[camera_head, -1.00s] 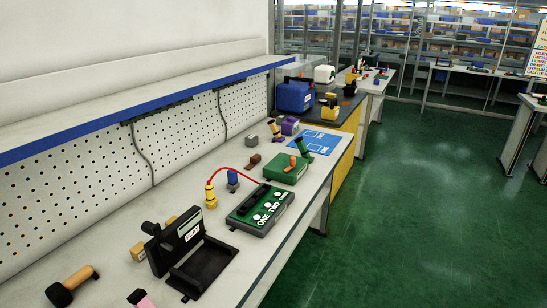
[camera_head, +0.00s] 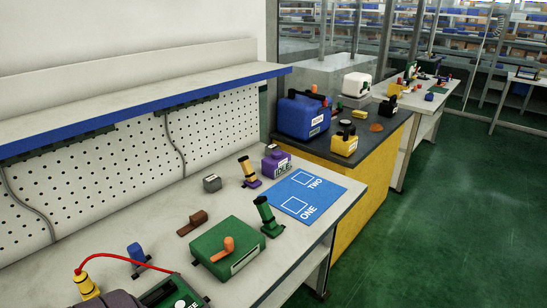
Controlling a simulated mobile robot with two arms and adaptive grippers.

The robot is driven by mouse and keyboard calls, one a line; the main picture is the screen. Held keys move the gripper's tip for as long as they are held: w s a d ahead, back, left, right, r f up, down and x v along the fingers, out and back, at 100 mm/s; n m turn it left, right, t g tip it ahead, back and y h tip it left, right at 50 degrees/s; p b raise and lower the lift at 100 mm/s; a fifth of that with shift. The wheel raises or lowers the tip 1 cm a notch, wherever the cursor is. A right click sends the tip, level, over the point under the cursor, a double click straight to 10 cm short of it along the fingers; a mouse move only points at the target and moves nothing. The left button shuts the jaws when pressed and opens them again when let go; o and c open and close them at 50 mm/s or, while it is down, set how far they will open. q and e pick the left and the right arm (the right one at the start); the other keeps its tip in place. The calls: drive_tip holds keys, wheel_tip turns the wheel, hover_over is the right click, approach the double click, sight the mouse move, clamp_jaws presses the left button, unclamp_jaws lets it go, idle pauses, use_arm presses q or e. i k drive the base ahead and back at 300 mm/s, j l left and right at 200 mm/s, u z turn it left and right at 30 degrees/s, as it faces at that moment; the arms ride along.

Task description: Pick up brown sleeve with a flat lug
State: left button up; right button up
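A small brown piece (camera_head: 193,223), which looks like the brown sleeve with a flat lug, lies on the white bench. It is left of the green box (camera_head: 228,247) and apart from it. One end is thicker, and the other tapers toward the lower left. Neither of my gripper's fingers shows. A dark rounded shape at the bottom edge, left of the green device, may be part of my arm, but I cannot tell.
An orange handle (camera_head: 227,247) sits on the green box. A blue piece (camera_head: 137,254) and red wire (camera_head: 120,258) are nearer.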

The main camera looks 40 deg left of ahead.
sight(197, 218)
drive_tip(key=i+u, duration=0.1)
drive_tip(key=i, duration=0.95)
drive_tip(key=i+l, duration=0.2)
drive_tip(key=i, duration=0.85)
drive_tip(key=u, duration=0.45)
drive_tip(key=i+u, duration=0.1)
drive_tip(key=u, duration=0.85)
drive_tip(key=l+u, duration=0.15)
drive_tip(key=u, duration=0.3)
drive_tip(key=i+u, duration=0.1)
drive_tip(key=u, duration=0.35)
